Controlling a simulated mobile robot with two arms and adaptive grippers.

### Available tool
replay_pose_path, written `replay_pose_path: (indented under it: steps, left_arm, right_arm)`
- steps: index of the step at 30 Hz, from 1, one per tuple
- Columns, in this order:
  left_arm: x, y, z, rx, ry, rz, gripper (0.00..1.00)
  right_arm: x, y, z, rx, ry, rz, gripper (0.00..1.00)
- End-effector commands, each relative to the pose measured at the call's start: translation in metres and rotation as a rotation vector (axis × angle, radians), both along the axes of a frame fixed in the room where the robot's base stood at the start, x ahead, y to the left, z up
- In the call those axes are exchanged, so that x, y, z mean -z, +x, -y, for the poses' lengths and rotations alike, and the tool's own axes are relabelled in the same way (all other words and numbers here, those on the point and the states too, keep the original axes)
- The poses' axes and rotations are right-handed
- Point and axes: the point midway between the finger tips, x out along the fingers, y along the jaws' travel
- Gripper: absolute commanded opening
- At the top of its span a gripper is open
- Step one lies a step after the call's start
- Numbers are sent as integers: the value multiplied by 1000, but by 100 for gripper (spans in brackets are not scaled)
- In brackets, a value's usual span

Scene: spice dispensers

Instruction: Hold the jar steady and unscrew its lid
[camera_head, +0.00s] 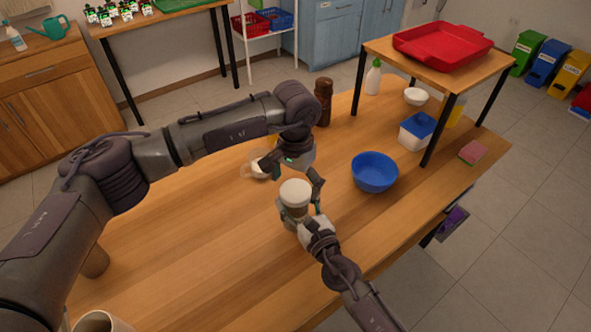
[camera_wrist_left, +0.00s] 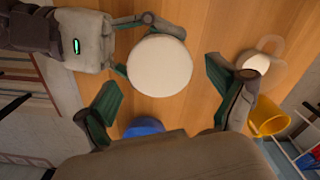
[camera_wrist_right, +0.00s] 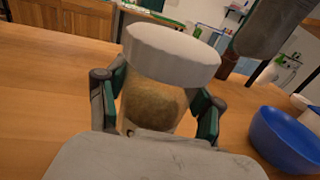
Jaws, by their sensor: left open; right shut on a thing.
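The jar (camera_head: 294,214) is clear with brownish contents and stands upright on the table, its white lid (camera_head: 295,192) on top. My right gripper (camera_head: 302,222) is shut around the jar's body; the right wrist view shows the jar (camera_wrist_right: 152,105) between both fingers, under the lid (camera_wrist_right: 172,55). My left gripper (camera_head: 290,180) is open above the jar. In the left wrist view the round lid (camera_wrist_left: 160,65) lies ahead of and between the spread left fingers (camera_wrist_left: 165,100), apart from both.
A blue bowl (camera_head: 375,175) stands right of the jar. A raised shelf (camera_head: 440,65) with a red tray (camera_head: 443,45) is at the back right.

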Motion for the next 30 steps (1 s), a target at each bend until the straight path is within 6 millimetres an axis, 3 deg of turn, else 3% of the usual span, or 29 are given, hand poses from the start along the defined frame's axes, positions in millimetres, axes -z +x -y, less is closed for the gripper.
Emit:
replay_pose_path:
  steps: [6, 14, 25, 30]
  left_arm:
    - [16, 0, 0, -1, 0, 0, 95]
    - [17, 0, 0, -1, 0, 0, 95]
    - [17, 0, 0, -1, 1, 1, 35]
    - [17, 0, 0, -59, 0, 1, 33]
  right_arm:
    - [1, 0, 0, 0, 0, -1, 0]
    - [1, 0, 0, 0, 0, -1, 0]
    - [1, 0, 0, 0, 0, -1, 0]
    - [1, 0, 0, 0, 0, -1, 0]
